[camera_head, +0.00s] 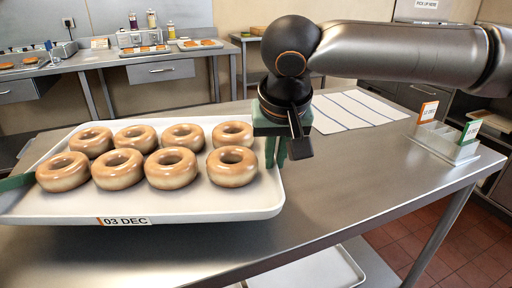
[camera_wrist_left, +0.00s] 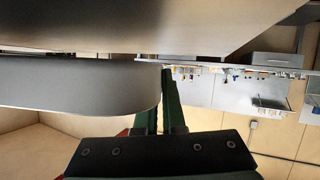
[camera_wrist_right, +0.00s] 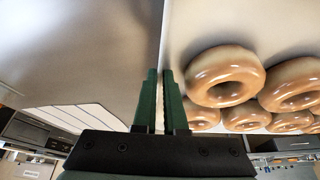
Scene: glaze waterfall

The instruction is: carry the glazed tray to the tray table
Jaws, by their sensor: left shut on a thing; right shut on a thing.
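The white tray (camera_head: 190,208) holds several glazed doughnuts (camera_head: 172,168) in two rows, with a "03 DEC" label (camera_head: 124,221) on its front rim. It looks about level over the left part of the steel table (camera_head: 340,180); I cannot tell the height of any gap beneath it. My right gripper (camera_head: 277,148) is shut on the tray's right rim, beside the doughnuts, as the right wrist view (camera_wrist_right: 164,90) also shows. My left gripper (camera_head: 14,183) is at the tray's left rim, mostly outside the head view; the left wrist view (camera_wrist_left: 166,85) shows its fingers shut at the rim.
A white striped sheet (camera_head: 355,110) and a clear holder with orange and green cards (camera_head: 445,140) lie on the table's right part. Another white tray (camera_head: 315,270) is on a shelf below. A back counter (camera_head: 120,58) carries bottles and more trays. The table's middle right is bare.

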